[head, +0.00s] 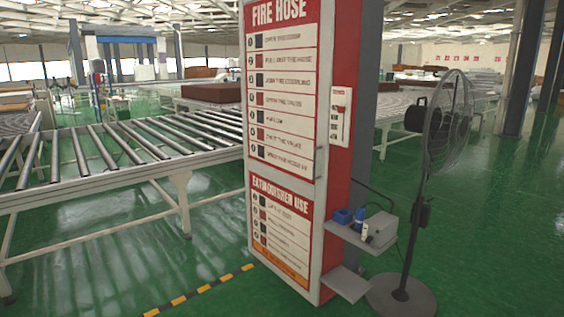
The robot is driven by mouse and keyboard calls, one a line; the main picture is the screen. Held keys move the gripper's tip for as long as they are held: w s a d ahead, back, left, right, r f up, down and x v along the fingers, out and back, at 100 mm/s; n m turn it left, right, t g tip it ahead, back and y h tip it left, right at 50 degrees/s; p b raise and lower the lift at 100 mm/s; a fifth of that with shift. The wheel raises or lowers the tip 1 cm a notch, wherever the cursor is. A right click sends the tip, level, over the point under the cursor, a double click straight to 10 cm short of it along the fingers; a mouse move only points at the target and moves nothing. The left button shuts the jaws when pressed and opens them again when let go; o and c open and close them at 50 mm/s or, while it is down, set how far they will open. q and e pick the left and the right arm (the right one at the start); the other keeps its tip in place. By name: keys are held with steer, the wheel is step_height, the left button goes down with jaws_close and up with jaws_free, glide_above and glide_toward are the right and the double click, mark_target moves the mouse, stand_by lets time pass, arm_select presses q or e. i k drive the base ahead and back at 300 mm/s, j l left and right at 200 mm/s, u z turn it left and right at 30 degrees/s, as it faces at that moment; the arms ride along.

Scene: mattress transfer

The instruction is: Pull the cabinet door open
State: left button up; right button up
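The cabinet (340,160) is tall and red, in the middle of the head view. Its door (283,165) faces me, with a grey frame and white panels reading "FIRE HOSE" above and "EXTINGUISHER USE" below. The door looks shut. A thin upright handle (320,164) sits near the door's right edge, about halfway up. The left edge of the door is beside the roller conveyor. Neither of my grippers is in view.
A roller conveyor (125,140) runs at the left, close to the cabinet. A pedestal fan (445,125) stands right of it. A small side shelf (362,238) holds small items. A black-yellow floor stripe (200,289) lies front left. Green floor (500,240) is clear at right.

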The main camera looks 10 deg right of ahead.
mark_target(287, 47)
steer(key=i+j, duration=0.2)
steer(key=i, duration=0.3)
steer(key=i+j+z, duration=0.1)
steer(key=i, duration=0.4)
steer(key=j, duration=0.1)
